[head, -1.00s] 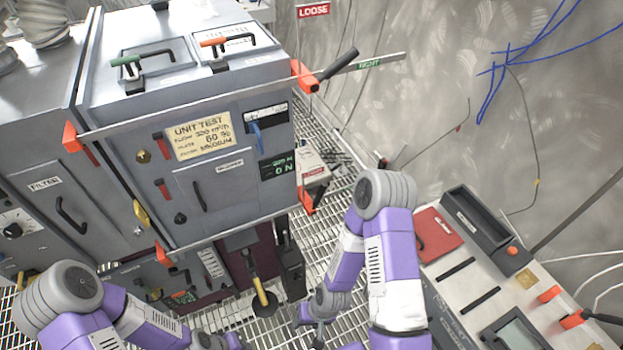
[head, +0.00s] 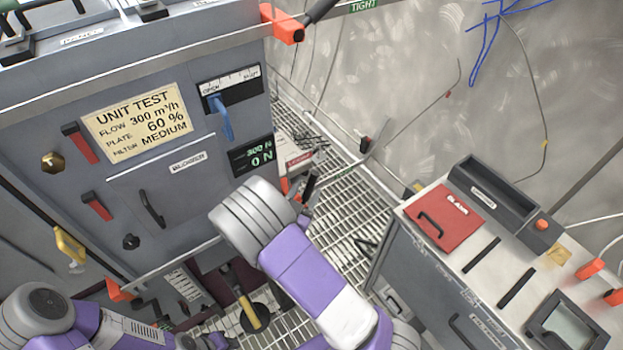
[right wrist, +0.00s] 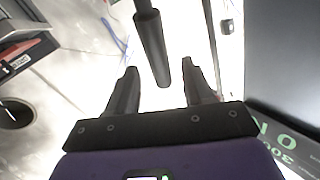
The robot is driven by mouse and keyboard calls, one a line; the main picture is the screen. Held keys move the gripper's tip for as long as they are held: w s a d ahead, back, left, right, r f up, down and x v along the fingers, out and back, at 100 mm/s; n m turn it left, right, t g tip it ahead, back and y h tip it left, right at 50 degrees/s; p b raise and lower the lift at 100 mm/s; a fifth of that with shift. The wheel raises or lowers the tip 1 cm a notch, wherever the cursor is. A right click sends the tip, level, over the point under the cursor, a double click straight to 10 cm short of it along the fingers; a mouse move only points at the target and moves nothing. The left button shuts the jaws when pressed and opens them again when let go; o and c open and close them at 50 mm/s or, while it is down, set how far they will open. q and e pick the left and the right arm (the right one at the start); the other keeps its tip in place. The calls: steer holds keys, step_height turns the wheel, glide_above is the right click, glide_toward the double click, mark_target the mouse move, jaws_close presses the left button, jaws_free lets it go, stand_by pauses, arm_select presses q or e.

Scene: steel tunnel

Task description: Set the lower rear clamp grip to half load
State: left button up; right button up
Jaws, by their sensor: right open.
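The black clamp grip (right wrist: 152,50) hangs into the right wrist view from the top. Its end lies between my right gripper's open fingers (right wrist: 158,75), with space on both sides; no contact shows. In the head view, my right gripper (head: 309,182) is small and dark beside the test unit's lower right edge. My right arm covers much of that corner, and only a bit of the orange lower rear clamp (head: 285,186) shows. The unit's display (head: 252,155) reads 300 N and ON. My left arm is at the lower left, its gripper not clearly visible.
The upper rear clamp (head: 283,25) is orange, with a green TIGHT plate (head: 363,5) beside it. A blue lever (head: 221,118) sticks out of the unit's front. Grating floor (head: 350,215) lies between.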

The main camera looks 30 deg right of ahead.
mark_target(314, 179)
steer(key=b+x, duration=0.1)
steer(key=x, duration=0.4)
steer(key=shift+w+d, duration=0.2)
steer(key=shift+d, duration=0.1)
steer(key=shift+f, duration=0.1)
jaws_close()
